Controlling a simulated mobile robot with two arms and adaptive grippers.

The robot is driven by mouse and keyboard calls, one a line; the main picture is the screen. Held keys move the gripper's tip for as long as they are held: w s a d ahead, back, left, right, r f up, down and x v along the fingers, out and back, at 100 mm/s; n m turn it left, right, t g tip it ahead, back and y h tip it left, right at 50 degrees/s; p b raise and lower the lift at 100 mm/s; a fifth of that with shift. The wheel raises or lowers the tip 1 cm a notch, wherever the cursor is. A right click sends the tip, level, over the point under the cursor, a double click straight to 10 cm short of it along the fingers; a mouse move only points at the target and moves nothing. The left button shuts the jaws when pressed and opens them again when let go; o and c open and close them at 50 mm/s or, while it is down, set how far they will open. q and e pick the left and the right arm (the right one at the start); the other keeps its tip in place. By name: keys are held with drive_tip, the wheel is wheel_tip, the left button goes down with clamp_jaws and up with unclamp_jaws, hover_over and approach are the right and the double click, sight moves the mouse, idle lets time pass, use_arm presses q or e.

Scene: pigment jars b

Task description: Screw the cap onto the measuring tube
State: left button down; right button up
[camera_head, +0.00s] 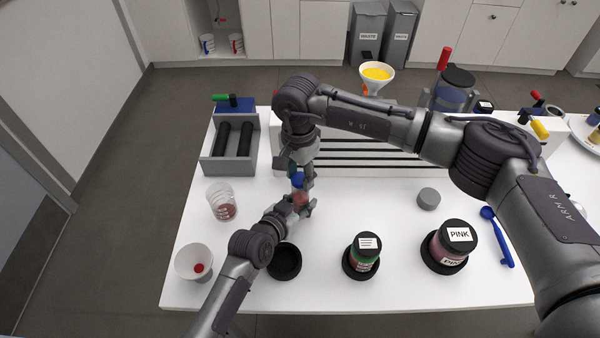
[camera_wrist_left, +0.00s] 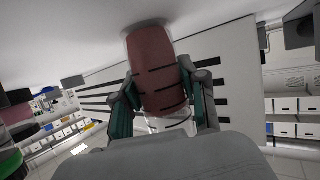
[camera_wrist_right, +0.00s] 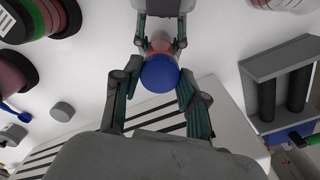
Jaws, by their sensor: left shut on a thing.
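The measuring tube (camera_wrist_left: 158,75), with dark bands and reddish contents, is gripped by my left gripper (camera_head: 303,204). In the left wrist view its fingers (camera_wrist_left: 162,100) press on both sides of the tube, and a clear neck shows below. The tube shows only partly in the head view (camera_head: 300,198). The blue cap (camera_wrist_right: 160,74) sits at the tube's top end in the right wrist view; whether it is threaded on cannot be told. My right gripper (camera_wrist_right: 157,97) is above it, its fingers open on either side of the cap with a gap visible.
A clear beaker (camera_head: 222,203), white cup (camera_head: 194,263) and black round dish (camera_head: 284,262) stand at left. A roller box (camera_head: 230,165) and slotted rack (camera_head: 390,165) stand behind.

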use_arm(q)
drive_tip(key=shift+f, duration=0.15)
use_arm(e)
clamp_jaws()
drive_tip(key=m, duration=0.4)
drive_tip(key=shift+m, duration=0.4)
drive_tip(key=m, duration=1.2)
drive_tip(key=o, duration=0.7)
unclamp_jaws()
